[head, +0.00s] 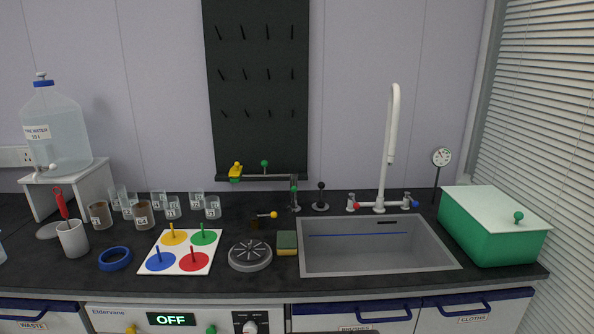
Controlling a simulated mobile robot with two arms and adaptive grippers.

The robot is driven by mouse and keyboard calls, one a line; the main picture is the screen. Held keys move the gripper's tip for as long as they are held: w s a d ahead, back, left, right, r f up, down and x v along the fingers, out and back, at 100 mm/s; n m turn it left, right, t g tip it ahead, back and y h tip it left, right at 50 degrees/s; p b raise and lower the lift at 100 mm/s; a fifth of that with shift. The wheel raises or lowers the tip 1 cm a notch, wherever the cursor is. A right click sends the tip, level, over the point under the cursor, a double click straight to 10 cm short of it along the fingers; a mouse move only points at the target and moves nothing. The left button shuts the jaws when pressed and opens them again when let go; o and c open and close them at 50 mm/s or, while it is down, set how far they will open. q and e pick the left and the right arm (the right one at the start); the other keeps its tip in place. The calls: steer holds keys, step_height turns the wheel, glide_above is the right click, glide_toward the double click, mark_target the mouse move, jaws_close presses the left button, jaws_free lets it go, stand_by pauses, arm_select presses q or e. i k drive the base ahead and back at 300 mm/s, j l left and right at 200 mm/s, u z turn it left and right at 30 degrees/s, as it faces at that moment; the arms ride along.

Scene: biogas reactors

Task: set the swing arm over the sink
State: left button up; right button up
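A thin grey horizontal arm (252,177) runs along the lower edge of the dark pegboard and looks like the swing arm. Neither of my grippers is in view.
A black-knobbed lever (321,198) stands between post and sink. A sponge (287,243), a round grey disc (250,255) and a white board with coloured discs (207,268) lie in front. Several jars stand left. A green box (486,236) stands right of the sink.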

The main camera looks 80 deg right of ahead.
mark_target(293, 174)
steer(key=z, duration=2)
steer(key=j+z, duration=0.15)
steer(key=i+j+u, duration=0.3)
steer(key=i+j, duration=0.35)
steer(key=i+j+u, duration=0.3)
steer(key=i+j, duration=0.15)
steer(key=i, duration=0.25)
